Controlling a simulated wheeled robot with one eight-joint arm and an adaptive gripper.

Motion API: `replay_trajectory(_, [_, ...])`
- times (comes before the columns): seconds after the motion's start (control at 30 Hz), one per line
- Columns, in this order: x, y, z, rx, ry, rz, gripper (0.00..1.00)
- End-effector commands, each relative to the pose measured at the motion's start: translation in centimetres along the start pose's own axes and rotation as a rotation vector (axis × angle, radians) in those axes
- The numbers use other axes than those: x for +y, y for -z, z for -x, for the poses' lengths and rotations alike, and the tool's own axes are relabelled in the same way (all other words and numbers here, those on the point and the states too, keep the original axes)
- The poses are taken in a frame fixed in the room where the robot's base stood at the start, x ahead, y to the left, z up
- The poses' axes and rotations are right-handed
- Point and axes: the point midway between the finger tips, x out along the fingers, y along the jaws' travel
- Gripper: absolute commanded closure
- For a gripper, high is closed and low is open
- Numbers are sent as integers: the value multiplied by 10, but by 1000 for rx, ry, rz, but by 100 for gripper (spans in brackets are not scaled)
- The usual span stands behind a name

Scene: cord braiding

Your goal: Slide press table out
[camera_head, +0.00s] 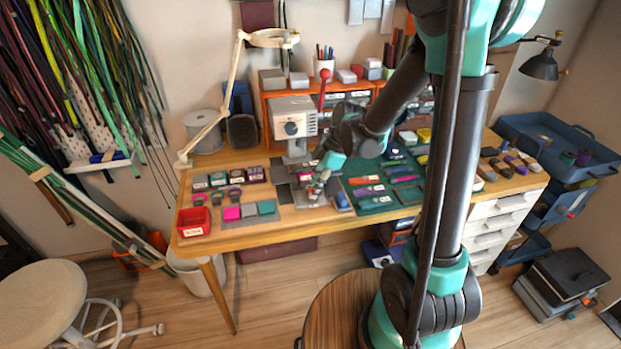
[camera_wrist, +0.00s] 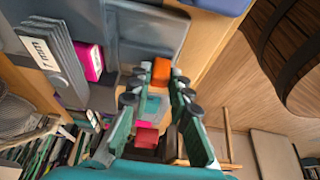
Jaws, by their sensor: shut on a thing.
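The press (camera_head: 296,118) is a white-grey machine with a dial and a red-knobbed lever, standing at the back middle of the wooden table. Its grey press table (camera_head: 302,200) lies low in front of it, partly hidden by my gripper. My gripper (camera_head: 318,188) reaches down over the press table's front from the right. In the wrist view my teal fingers (camera_wrist: 156,76) close around an orange block (camera_wrist: 161,71), which seems to be the press table's grip. A grey flat surface (camera_wrist: 150,32) lies beyond the fingertips. The exact finger contact is small and partly hidden.
A green mat (camera_head: 350,183) with colored pieces lies right of the press. Small stamps and a pink block (camera_head: 231,213) lie to its left, with a red box (camera_head: 193,222) at the table's left corner.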

Motion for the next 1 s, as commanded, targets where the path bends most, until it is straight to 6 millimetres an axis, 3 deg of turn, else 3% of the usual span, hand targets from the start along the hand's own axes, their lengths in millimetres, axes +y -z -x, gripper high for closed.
replay_trajectory(0.1, [-22,0,0,0,1,0,100])
replay_trajectory(0.3, [-47,0,0,0,1,0,100])
replay_trajectory(0.7, [-53,0,0,1,2,0,100])
replay_trajectory(0.73, [-53,0,0,1,2,0,80])
replay_trajectory(0.9, [-53,0,0,0,2,0,60])
replay_trajectory(1.0, [-53,0,0,0,1,0,60])
